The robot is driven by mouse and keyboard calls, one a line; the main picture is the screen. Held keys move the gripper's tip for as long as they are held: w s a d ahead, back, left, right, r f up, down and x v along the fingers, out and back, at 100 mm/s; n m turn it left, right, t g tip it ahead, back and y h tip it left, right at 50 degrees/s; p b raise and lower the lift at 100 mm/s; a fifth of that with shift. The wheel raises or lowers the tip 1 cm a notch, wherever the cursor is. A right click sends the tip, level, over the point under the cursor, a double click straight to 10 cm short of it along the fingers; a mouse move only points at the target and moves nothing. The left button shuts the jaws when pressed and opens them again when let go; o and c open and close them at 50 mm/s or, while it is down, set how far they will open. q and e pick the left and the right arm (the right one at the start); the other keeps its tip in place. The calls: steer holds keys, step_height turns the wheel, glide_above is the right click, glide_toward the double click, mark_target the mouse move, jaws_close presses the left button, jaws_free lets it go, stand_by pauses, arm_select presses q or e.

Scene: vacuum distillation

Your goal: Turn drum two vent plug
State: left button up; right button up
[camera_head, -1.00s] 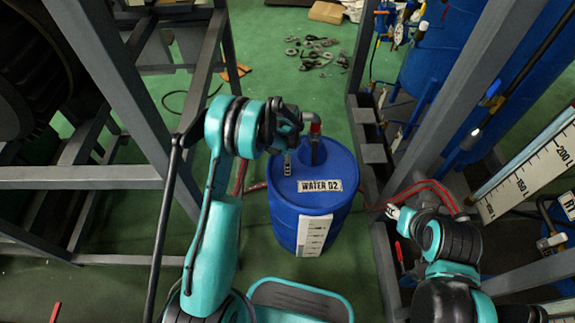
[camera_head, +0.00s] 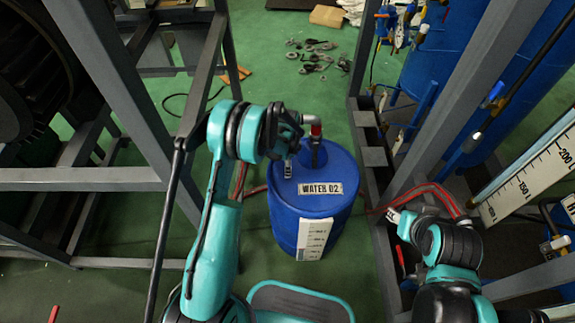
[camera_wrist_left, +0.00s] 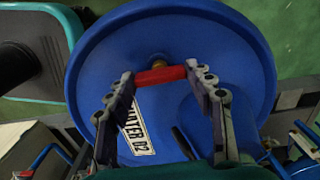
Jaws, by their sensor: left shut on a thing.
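My left gripper (camera_head: 288,170) is over the left part of the lid. In the head view the gripper hides the plug. My right gripper (camera_head: 394,215) is right of the drum, apart from it; its fingers are too small to judge.
A pipe fitting with a red band (camera_head: 316,130) rises from the back of the lid. Grey frames stand left (camera_head: 85,178) and right (camera_head: 440,120) of the drum. Red hoses (camera_head: 445,195) run near my right gripper. Loose parts (camera_head: 315,52) lie on the floor behind.

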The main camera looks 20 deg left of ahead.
arm_select(q)
steer(key=n, duration=1.1)
steer(key=shift+n, duration=0.3)
steer(key=n, duration=1.1)
steer(key=shift+n, duration=0.4)
steer(key=o, duration=1.2)
steer(key=shift+c, duration=0.2)
